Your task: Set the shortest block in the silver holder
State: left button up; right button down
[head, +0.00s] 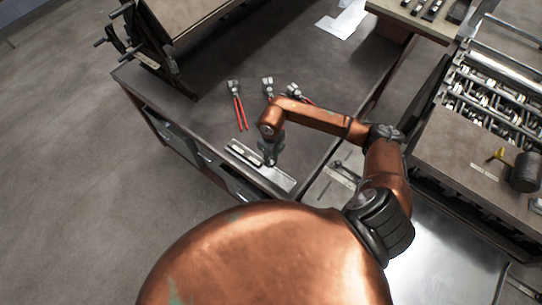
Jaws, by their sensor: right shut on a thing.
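My right gripper (269,157) reaches down over the near edge of the dark workbench. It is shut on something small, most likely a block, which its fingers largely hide. Right beside and below it lies a long, pale metal piece (277,180) that looks like the silver holder. A slim bar with a light top (240,150) lies at its left end. The blocks are too small to compare in height. I cannot tell whether the held thing touches the holder. My left gripper is not in view.
Several red-handled tools (239,110) lie on the workbench (310,65) behind my gripper. A large machine (165,45) stands at the back left, and white paper (342,20) lies at the back. A machine with metal rollers (495,95) stands at right. The bench's middle is clear.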

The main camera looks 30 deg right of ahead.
jog(key=shift+f, duration=0.35)
jog(key=shift+a+f+b, duration=0.1)
jog(key=shift+f+b, duration=0.5)
jog(key=shift+f, duration=0.15)
notch_tip(320, 180, down, 6)
jog(key=b, duration=0.3)
jog(key=shift+r+b, duration=0.1)
jog(key=shift+b, duration=0.25)
jog(key=shift+f+b, duration=0.7)
jog(key=shift+f, duration=0.1)
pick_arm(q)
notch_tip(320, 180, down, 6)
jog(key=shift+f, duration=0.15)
pick_arm(e)
jog(key=c, duration=1.5)
grip_release()
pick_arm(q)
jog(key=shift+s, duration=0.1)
pick_arm(e)
jog(key=shift+r, duration=0.1)
